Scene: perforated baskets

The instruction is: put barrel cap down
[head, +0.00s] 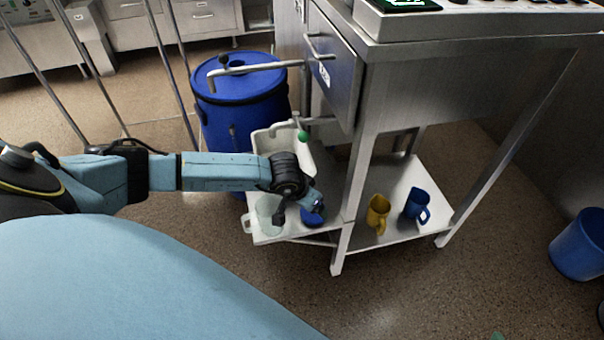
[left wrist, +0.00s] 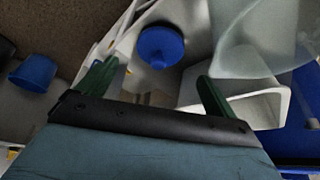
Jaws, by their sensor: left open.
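The barrel cap is a round blue disc (head: 312,216) with a small knob. My right gripper is out of view.
A white basket (head: 257,237) holds a translucent container (head: 268,207), which also shows in the wrist view (left wrist: 255,40). A yellow mug (head: 377,213) and a blue mug (head: 416,205) stand farther right on the shelf. A cart leg (head: 352,185) stands between them and the cap.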

